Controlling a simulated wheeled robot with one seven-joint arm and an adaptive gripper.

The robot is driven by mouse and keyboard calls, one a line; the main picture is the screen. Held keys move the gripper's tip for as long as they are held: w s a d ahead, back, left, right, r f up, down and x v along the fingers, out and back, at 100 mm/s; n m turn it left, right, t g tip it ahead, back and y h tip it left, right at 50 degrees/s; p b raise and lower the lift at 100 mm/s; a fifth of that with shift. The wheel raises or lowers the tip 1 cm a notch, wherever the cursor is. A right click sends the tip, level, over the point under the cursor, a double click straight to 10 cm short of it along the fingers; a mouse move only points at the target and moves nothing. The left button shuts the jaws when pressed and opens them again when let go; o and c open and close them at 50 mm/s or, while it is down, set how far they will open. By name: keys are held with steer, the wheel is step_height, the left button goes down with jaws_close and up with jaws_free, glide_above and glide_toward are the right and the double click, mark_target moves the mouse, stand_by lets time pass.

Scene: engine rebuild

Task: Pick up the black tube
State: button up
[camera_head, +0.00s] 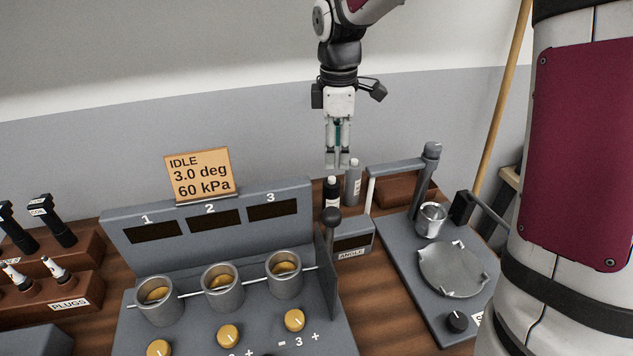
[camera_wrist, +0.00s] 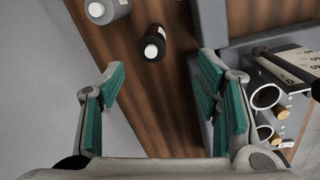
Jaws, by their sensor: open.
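A black tube (camera_head: 331,194) with a white cap stands upright on the wooden bench behind the grey console, below my gripper in the head view. It also shows in the wrist view (camera_wrist: 152,48), seen from above, ahead of and between the fingertips. My gripper (camera_head: 338,163) hangs above it, pointing down. In the wrist view my gripper (camera_wrist: 158,83) has its green-padded fingers wide apart, with nothing between them. The vertical gap to the tube is hard to judge.
A grey bottle (camera_head: 353,184) stands close beside the black tube, and a lever with a dark knob (camera_head: 333,216) rises in front. A grey fixture (camera_head: 400,246) with a post is to the right. A display sign (camera_head: 200,176) stands left. A wall is behind.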

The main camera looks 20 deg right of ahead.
mark_target(331, 199)
steer(key=shift+w+f+n, duration=0.6)
steer(key=shift+w+f, duration=0.4)
steer(key=shift+f, duration=0.2)
step_height(331, 199, down, 14)
steer(key=shift+s+r+p, duration=0.15)
steer(key=shift+r+p, duration=0.05)
steer(key=shift+p, duration=0.3)
jaws_close()
